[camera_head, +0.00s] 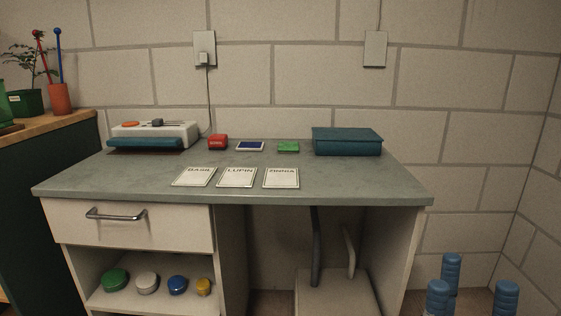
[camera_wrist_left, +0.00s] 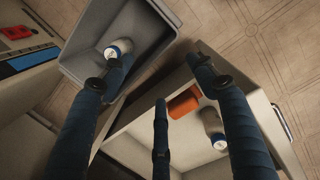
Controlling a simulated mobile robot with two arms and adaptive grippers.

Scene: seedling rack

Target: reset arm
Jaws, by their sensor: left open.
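My right gripper (camera_head: 468,287) shows at the bottom right of the head view. Its blue fingertips point up and stand apart, with nothing seen between them; the rest of it is cut off by the frame edge. My left gripper (camera_wrist_left: 158,85) shows only in the left wrist view. Its blue fingers are spread open and empty. They lie in front of a grey bin (camera_wrist_left: 82,58) holding a white-lidded jar (camera_wrist_left: 118,48), and a pale open box or drawer (camera_wrist_left: 125,135) holding an orange cup (camera_wrist_left: 184,102) and another jar (camera_wrist_left: 212,125). Contact cannot be told.
A grey-topped desk (camera_head: 335,190) carries several cards, small colored items, a teal box (camera_head: 347,142) and a white device (camera_head: 158,132). Its drawer (camera_head: 130,222) is shut. Colored lids (camera_head: 147,283) lie on the shelf below. A wooden-topped cabinet (camera_head: 45,130) stands left. Tiled floor (camera_wrist_left: 240,40) is clear.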

